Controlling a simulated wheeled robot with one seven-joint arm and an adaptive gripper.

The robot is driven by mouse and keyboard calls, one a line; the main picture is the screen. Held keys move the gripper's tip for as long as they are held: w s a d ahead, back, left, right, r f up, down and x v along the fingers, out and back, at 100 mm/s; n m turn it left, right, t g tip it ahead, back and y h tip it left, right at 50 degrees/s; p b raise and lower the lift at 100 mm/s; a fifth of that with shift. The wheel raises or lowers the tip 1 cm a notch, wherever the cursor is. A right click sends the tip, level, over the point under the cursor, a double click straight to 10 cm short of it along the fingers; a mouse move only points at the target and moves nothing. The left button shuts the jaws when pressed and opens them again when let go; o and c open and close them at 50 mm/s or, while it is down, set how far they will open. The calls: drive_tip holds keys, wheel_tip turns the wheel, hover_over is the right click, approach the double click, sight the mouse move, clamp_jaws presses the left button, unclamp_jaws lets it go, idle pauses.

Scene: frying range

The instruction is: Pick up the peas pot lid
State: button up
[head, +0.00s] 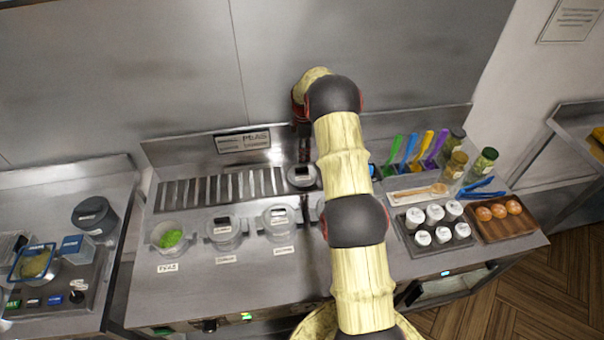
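The pot labelled PEAS (158,240) stands at the left of the row of pots, uncovered, with green peas (171,239) inside. A round lid with a dark handle (302,180) lies at the right end of the slotted rack, apart from the peas pot. I cannot read a label on it. My gripper (304,154) points down just above this lid, at the back of the counter. Its fingers are small and dark here, so I cannot tell whether they are open or touch the lid. My arm crosses the middle of the view and hides part of the counter.
Lidded pots (223,232) stand right of the peas pot, one partly behind my arm. Coloured utensils (411,150), jars (483,165), white-capped shakers (434,214) and a brown tray (507,226) fill the right side.

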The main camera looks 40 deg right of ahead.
sight(301, 168)
drive_tip(key=f, duration=0.5)
drive_tip(key=f+p, duration=0.1)
drive_tip(key=f, duration=0.1)
drive_tip(key=shift+a+f, duration=0.3)
drive_tip(key=shift+f, duration=0.1)
drive_tip(key=c, duration=0.3)
clamp_jaws()
